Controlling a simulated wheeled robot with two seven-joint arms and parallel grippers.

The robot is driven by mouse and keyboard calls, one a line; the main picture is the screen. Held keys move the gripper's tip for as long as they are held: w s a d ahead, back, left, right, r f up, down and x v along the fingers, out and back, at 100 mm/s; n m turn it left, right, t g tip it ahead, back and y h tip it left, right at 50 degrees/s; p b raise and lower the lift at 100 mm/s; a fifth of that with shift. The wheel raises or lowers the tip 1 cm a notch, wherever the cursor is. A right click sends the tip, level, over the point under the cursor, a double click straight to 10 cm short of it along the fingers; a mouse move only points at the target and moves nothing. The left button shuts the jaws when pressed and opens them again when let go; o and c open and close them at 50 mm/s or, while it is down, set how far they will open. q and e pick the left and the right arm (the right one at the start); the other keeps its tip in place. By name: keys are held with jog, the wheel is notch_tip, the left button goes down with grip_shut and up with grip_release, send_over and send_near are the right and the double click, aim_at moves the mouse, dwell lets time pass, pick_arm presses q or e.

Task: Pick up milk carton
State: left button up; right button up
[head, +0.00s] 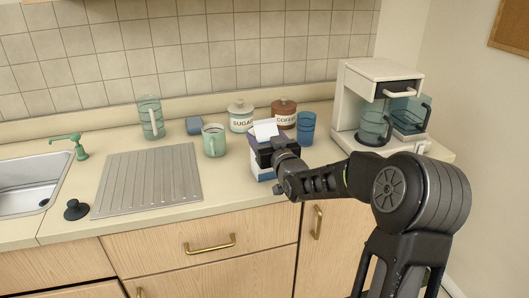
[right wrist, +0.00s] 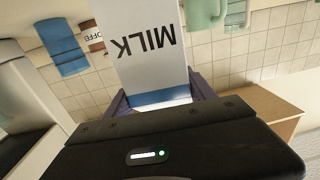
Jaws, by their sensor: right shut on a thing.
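The milk carton (head: 265,129) is white and blue and stands near the front edge of the counter, largely hidden behind my right gripper (head: 273,150) in the head view. In the right wrist view the carton (right wrist: 152,45) shows upside down, with the word MILK on its white face and a blue band near the jaws. My right gripper (right wrist: 158,103) is shut on the carton, one finger on each side. I cannot tell whether the carton's base touches the counter. My left gripper is in neither view.
A blue cup (head: 306,128), a coffee jar (head: 284,113), a sugar jar (head: 240,117) and a green mug (head: 214,141) stand close around the carton. A coffee maker (head: 352,105) is at the right. A ribbed drainboard (head: 148,180) and sink (head: 30,187) lie left.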

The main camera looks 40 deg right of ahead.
grip_shut()
notch_tip(320, 180, up, 10)
jog(key=shift+r+b, duration=0.1)
jog(key=shift+b, duration=0.3)
dwell(0.8)
